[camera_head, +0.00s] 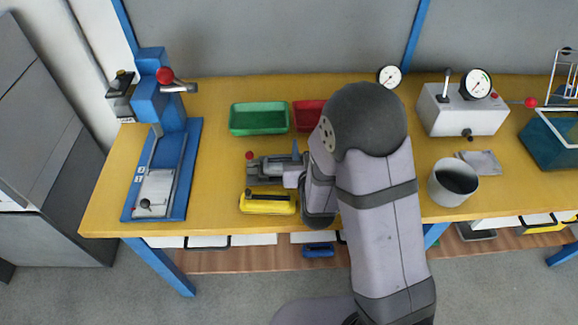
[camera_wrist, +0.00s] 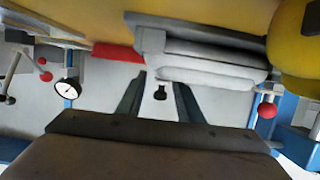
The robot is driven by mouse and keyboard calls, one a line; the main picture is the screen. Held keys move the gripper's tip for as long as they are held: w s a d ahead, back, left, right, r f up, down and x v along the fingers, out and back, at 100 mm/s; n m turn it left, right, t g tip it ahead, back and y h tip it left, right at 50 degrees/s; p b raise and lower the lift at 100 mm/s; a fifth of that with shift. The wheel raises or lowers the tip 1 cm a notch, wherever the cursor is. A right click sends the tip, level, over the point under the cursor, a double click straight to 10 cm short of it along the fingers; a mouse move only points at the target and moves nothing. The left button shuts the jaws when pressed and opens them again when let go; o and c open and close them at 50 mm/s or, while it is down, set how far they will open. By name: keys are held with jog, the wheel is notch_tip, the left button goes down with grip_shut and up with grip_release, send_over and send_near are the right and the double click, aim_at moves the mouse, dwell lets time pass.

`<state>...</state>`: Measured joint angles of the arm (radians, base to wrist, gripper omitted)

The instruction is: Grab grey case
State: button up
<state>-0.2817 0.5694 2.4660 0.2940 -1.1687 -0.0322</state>
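The grey case (camera_head: 268,168) lies on the yellow workbench (camera_head: 225,185), just behind a yellow case (camera_head: 267,203). It also shows large at the top of the wrist view (camera_wrist: 205,58), with a pale handle-like part (camera_wrist: 152,42) at its left end. My gripper (camera_head: 293,170) is at the right end of the grey case in the head view. In the wrist view my gripper (camera_wrist: 158,85) has its two dark fingers apart, with nothing clearly held between them. I cannot tell whether they touch the case. My arm hides the case's right side in the head view.
A green bin (camera_head: 259,118) and a partly hidden red bin (camera_head: 308,114) stand behind. A blue press (camera_head: 165,150) stands at the left. A grey cup (camera_head: 452,184) and a gauge box (camera_head: 464,110) stand at the right. The bench is clear between press and cases.

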jog(key=shift+w+f, duration=0.1)
jog(key=shift+w, duration=0.35)
grip_shut()
notch_tip(320, 180, up, 10)
jog(key=shift+w+p, duration=0.15)
jog(key=shift+p, duration=0.2)
dwell(0.8)
